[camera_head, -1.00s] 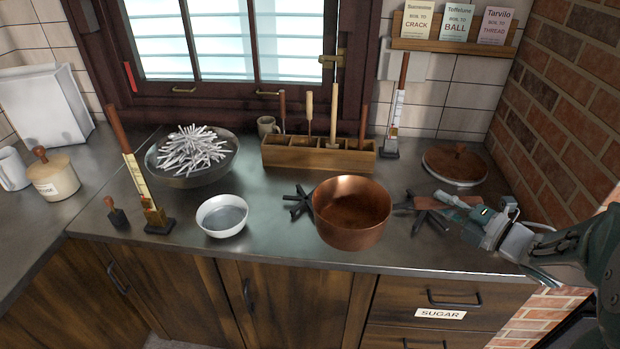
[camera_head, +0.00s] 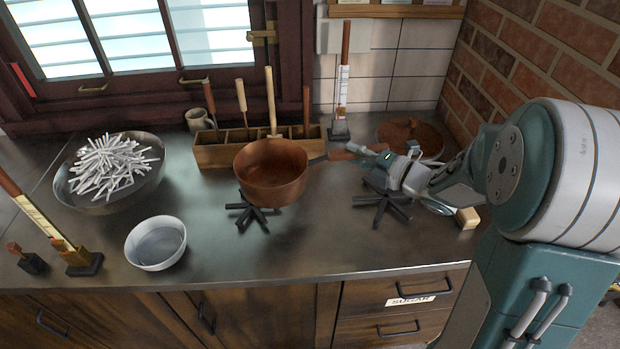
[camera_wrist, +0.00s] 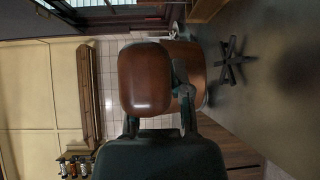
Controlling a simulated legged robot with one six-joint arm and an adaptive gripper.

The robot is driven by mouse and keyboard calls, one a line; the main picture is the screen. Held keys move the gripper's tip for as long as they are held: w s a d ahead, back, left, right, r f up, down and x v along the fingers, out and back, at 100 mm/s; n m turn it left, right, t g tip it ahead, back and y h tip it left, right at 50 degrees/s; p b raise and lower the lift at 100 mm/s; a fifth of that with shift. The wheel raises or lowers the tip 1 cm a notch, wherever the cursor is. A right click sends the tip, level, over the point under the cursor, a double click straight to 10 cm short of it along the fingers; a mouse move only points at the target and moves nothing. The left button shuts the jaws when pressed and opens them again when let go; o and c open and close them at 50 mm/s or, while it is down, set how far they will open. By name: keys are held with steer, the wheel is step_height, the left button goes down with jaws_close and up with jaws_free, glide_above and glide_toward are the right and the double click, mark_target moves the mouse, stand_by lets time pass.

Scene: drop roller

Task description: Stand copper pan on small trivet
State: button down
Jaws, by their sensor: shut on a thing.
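The copper pan (camera_head: 270,172) is held upright by its wooden handle (camera_head: 345,154), which points right. My gripper (camera_head: 374,156) is shut on that handle. The pan appears raised, with its underside overlapping the back of the left black trivet (camera_head: 254,213) in the head view; the exact gap cannot be told. A second black trivet (camera_head: 386,204) lies below my gripper and looks slightly larger. In the wrist view the brown handle (camera_wrist: 145,78) fills the jaws, hiding much of the copper pan (camera_wrist: 186,70); a trivet (camera_wrist: 231,63) shows clear of it.
A wooden holder (camera_head: 220,155) with tools stands behind the pan. A white bowl (camera_head: 156,242) and a bowl of white sticks (camera_head: 75,200) are left. A round brown-topped thing (camera_head: 408,138) is behind my gripper, near the brick wall (camera_head: 540,60). The front middle counter is clear.

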steer(key=w+a+f, duration=0.3)
steer(key=a+f, duration=0.3)
steer(key=f, duration=0.4)
steer(key=shift+w+a, duration=0.35)
steer(key=shift+w, duration=0.05)
steer(key=c, duration=0.6)
jaws_free()
steer(key=shift+o, duration=0.2)
